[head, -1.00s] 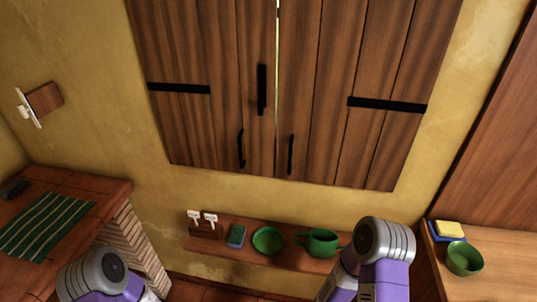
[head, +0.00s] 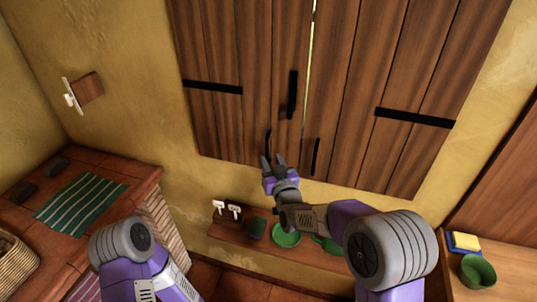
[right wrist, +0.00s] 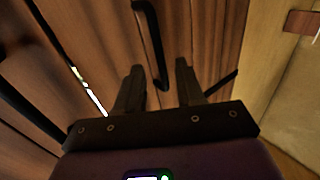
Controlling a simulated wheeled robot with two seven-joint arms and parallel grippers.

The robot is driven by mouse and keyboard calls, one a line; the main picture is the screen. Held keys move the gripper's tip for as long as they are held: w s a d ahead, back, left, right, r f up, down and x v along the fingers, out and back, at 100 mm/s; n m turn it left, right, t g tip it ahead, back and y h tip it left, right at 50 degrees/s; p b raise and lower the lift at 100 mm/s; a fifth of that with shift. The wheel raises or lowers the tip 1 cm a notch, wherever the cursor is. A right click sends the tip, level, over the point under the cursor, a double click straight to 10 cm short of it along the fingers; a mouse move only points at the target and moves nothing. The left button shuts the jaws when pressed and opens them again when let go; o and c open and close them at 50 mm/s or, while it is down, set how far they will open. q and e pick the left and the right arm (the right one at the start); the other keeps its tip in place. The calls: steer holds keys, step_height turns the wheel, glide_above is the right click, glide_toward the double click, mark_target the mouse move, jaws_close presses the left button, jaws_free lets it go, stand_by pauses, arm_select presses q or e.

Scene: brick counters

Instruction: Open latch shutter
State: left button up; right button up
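The brown plank shutter (head: 350,95) has two leaves, with a thin bright gap between them. A vertical black latch bar (head: 293,94) sits on the left leaf beside the gap. Below are two black handles, the left one (head: 268,142) and the right one (head: 315,156). My right gripper (head: 273,161) is open at the lower end of the left handle. In the right wrist view one end of that handle (right wrist: 151,35) appears between the open fingers (right wrist: 160,80); I cannot tell if they touch. My left arm shows at lower left, its gripper out of view.
A shelf (head: 225,232) below the shutter holds a green bowl (head: 286,236) and a green mug (head: 328,243), partly hidden by my right arm. A brick counter (head: 140,182) with a striped cloth (head: 80,205) is at left. A wooden counter (head: 515,262) with a bowl is at right.

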steer(key=shift+x, duration=1.9)
jaws_close()
